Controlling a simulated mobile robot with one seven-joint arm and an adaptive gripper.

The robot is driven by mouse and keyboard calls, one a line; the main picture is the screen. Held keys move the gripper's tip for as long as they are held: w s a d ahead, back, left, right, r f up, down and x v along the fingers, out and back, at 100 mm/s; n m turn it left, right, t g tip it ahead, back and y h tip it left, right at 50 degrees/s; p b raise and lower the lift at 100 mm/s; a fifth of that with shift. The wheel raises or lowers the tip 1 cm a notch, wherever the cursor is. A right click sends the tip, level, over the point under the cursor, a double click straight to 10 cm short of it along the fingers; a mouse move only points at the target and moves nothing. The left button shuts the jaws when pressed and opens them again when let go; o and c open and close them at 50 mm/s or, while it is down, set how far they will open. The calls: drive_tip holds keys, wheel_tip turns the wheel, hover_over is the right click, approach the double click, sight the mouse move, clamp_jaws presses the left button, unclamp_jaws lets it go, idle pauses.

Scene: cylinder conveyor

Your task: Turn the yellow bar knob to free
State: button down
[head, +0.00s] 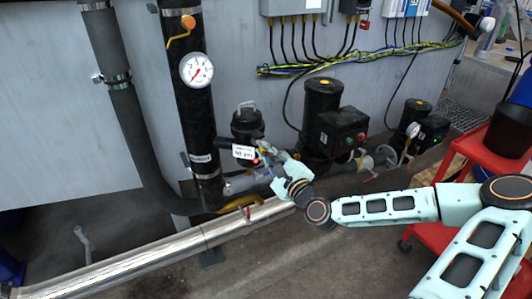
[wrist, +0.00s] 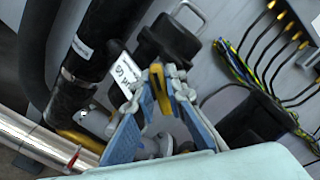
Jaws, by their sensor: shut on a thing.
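The yellow bar knob (wrist: 160,88) stands upright between my fingertips in the wrist view, below a black capped housing with a wire handle (wrist: 172,40). My gripper (wrist: 157,80) is shut on the knob, with one blue-backed finger on each side. In the head view my gripper (head: 266,158) reaches in from the right to the pipework beside a white label (head: 243,152). The knob is too small and too covered by the fingers to make out there. The label also shows in the wrist view (wrist: 124,72), tilted, its text not clearly readable.
A black vertical pipe (head: 190,110) with a gauge (head: 196,70) stands left of the gripper. Black pumps (head: 335,130) stand close on the right. A red cart (head: 480,150) is at far right.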

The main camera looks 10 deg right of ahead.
drive_tip(key=n, duration=0.4)
drive_tip(key=n+b, duration=0.1)
drive_tip(key=n, duration=0.1)
drive_tip(key=shift+f+n, duration=0.25)
drive_tip(key=shift+n, duration=0.05)
drive_tip(key=n+b, duration=0.2)
drive_tip(key=n, duration=0.4)
drive_tip(key=shift+f, duration=0.2)
drive_tip(key=n+b, duration=0.3)
drive_tip(key=n, duration=0.2)
drive_tip(key=shift+d+f+n, duration=0.1)
drive_tip(key=shift+n, duration=0.3)
drive_tip(key=n+b, duration=0.2)
drive_tip(key=n, duration=0.1)
drive_tip(key=shift+b, duration=0.4)
drive_tip(key=shift+w+d+n+b, duration=0.1)
drive_tip(key=shift+n+b, duration=0.75)
drive_tip(key=shift+n, duration=0.45)
drive_tip(key=c, duration=2)
unclamp_jaws()
